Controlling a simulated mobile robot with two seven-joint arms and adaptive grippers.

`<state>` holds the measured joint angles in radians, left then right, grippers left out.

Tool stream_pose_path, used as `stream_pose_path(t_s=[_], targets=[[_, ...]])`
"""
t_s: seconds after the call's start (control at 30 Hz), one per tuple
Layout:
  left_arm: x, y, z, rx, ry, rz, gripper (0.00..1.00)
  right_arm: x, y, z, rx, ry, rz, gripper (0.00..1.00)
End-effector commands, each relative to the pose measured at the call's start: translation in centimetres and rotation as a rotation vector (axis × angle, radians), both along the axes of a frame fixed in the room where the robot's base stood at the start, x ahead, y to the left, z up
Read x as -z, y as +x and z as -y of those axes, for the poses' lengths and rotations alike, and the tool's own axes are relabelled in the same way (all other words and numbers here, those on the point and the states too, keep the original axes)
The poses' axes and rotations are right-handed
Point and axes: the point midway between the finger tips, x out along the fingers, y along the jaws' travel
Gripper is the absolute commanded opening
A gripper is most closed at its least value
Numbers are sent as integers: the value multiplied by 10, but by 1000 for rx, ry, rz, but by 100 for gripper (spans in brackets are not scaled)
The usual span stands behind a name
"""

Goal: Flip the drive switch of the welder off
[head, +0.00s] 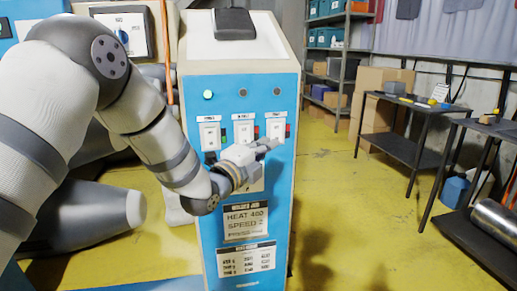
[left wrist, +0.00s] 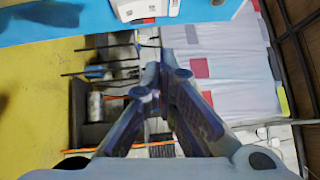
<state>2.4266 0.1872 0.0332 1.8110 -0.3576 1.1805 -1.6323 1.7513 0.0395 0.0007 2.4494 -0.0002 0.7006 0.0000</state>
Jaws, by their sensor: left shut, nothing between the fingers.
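The welder (head: 275,185) is a tall cabinet with a blue front and a white top. Three white switch plates sit in a row on it: a left one (head: 209,136), a middle one (head: 243,131) and a right one (head: 277,127). Their small labels are too blurred to read surely, so I cannot tell which is the drive switch. My left gripper (head: 274,144) is shut and empty, its tips at the lower part of the right plate; I cannot tell if they touch. In the left wrist view its fingers (left wrist: 162,62) point toward a switch plate (left wrist: 147,8) at the top edge.
A job sign (head: 245,220) and a lower notice (head: 246,260) are on the welder's front. Small lamps sit above the switches. Black tables (head: 405,148) and shelves (head: 345,60) stand to the right. Yellow floor (head: 335,200) beside the welder is clear.

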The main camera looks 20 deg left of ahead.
Motion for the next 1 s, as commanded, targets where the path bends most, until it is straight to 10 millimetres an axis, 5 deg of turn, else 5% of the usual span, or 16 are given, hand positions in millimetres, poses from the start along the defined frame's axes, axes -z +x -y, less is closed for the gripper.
stream_pose_path(t_s=[0.2, 0.77, 0.87, 1.0], targets=[[-4, -26, -4, 2, 0, 3, 0, -7, 7, 0, 1, -1, 28, 40], [8, -30, -4, 1, -16, -28, 0, -7, 7, 0, 1, -1, 26, 40], [60, -44, -2, -11, -127, -183, 0, -7, 6, 0, 1, -1, 25, 40], [182, -104, 1, -120, -424, -573, 0, -7, 6, 0, 1, -1, 25, 40]])
